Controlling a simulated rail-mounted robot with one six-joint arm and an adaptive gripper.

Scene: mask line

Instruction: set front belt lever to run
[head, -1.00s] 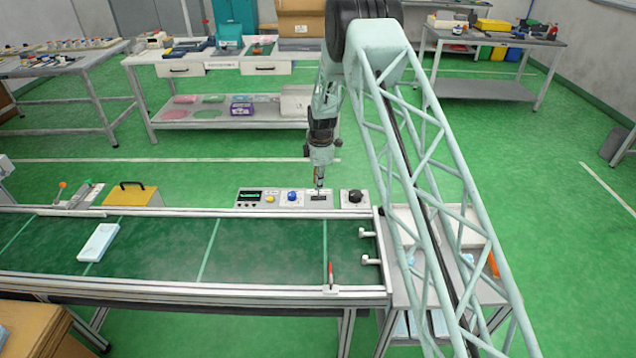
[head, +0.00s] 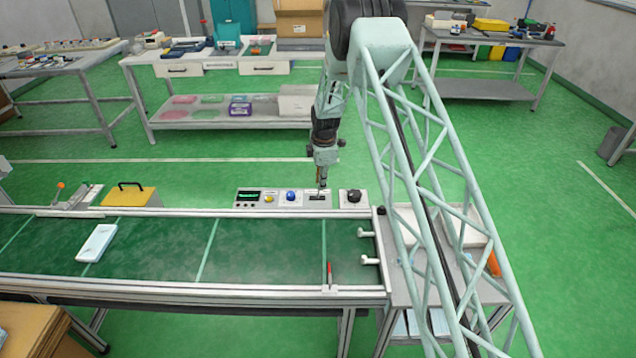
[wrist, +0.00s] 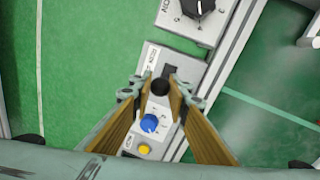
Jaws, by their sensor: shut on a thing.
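The lever with a round black knob (wrist: 160,86) stands on a grey control panel (wrist: 150,55) with a dark slot (wrist: 169,71). My gripper (head: 321,186) is over this panel behind the conveyor. In the wrist view its two fingers close around the black knob from both sides. The shaft below the knob is hidden, and the lettering by the slot is too small to read surely.
A blue knob (head: 291,196) and a yellow button (head: 269,199) are beside the lever to the left. A black rotary knob (head: 353,196) is on a separate box to the right. The green conveyor belt (head: 160,245) carries a pale block (head: 96,243).

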